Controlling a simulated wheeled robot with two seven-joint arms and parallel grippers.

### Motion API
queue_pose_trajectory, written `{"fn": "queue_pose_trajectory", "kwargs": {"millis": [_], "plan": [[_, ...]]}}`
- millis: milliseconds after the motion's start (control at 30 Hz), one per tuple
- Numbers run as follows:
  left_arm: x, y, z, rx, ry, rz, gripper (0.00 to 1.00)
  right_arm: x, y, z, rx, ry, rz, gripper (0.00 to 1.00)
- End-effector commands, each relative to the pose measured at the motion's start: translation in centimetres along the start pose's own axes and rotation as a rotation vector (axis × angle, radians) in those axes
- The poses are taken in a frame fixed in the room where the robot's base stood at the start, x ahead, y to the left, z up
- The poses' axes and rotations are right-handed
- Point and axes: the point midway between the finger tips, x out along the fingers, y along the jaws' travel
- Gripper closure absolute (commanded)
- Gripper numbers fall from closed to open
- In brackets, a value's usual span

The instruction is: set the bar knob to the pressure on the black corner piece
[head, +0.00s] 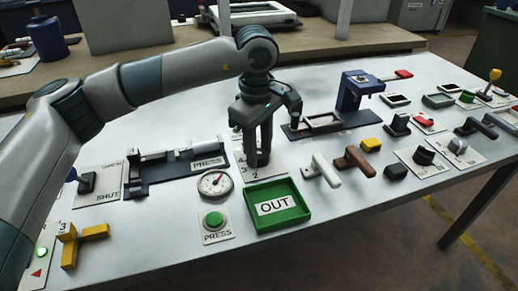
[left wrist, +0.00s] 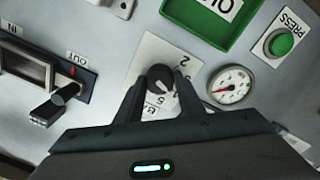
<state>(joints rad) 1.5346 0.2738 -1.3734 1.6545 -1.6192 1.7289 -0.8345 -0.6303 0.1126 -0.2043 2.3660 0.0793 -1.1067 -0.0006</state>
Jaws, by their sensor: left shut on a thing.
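The bar knob (left wrist: 160,76) is a dark round knob on a white plate (left wrist: 148,50) with printed marks, of which a 2 shows. My left gripper (left wrist: 160,92) is closed around the knob from above. In the head view my left gripper (head: 258,160) points down at this plate (head: 275,163) and hides most of the knob. The number the knob points at cannot be made out. A dark angled piece (head: 482,128) lies at the far right; I cannot tell whether it is the black corner piece, and no number on it is readable. My right gripper is not in view.
A round gauge (head: 215,184), a green PRESS button (head: 213,219) and a green OUT tray (head: 279,206) stand close by. A yellow corner piece (head: 82,243) marked 3 lies at front left. White (head: 326,169) and brown (head: 355,161) pieces lie right of the gripper.

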Motion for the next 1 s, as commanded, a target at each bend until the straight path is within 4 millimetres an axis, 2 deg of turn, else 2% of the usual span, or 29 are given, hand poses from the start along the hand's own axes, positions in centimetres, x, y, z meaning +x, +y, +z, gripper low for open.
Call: {"fn": "queue_pose_trajectory", "kwargs": {"millis": [33,100,567,767,1000], "plan": [[-0.2,0.1,0.0,-0.001,0.000,0.004,0.61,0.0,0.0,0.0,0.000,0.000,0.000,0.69],[-0.2,0.1,0.0,-0.001,0.000,0.004,0.47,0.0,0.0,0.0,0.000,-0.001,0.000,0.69],[-0.6,0.1,0.0,-0.001,0.001,0.002,0.47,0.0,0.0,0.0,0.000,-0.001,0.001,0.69],[-2.7,0.1,0.0,-0.001,0.001,0.004,0.47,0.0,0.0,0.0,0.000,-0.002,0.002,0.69],[-7.1,0.1,0.0,-0.001,0.001,0.005,0.47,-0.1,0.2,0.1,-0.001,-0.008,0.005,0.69]]}}
